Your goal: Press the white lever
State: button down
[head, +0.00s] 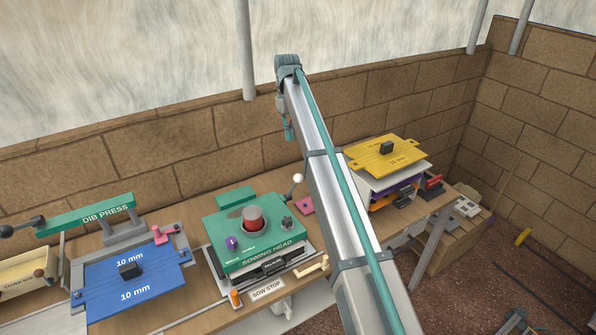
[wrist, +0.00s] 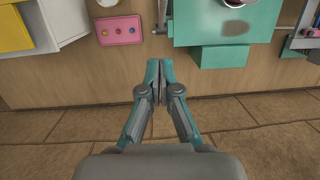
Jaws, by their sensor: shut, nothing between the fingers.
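A lever with a white ball knob (head: 298,178) stands at the right rear side of the green sowing head (head: 225,225). A thin grey rod (wrist: 162,12) at the left edge of the sowing head (wrist: 210,20) in the wrist view may be this lever; no white ball shows on it there. My gripper (head: 288,133) hangs fingers-down at the arm's far end, above the back of the bench. In the wrist view my gripper (wrist: 159,64) is shut and empty, its tips appearing below the rod in the picture and apart from it.
A pink panel (wrist: 119,30) lies beside the sowing head. A yellow plate (head: 385,157) tops a stack at the right. A blue plate (head: 135,283) and the green dib press (head: 85,217) stand at the left. A block wall (head: 225,140) runs behind the bench.

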send_over(292, 189)
jog(key=w, duration=0.1)
jog(key=f, duration=1.1)
jog(key=shift+d+f+b, duration=0.1)
jog(key=shift+d+b, duration=0.25)
jog(key=shift+b, duration=0.05)
jog(key=shift+s+f, duration=0.1)
jog(key=shift+f, duration=0.15)
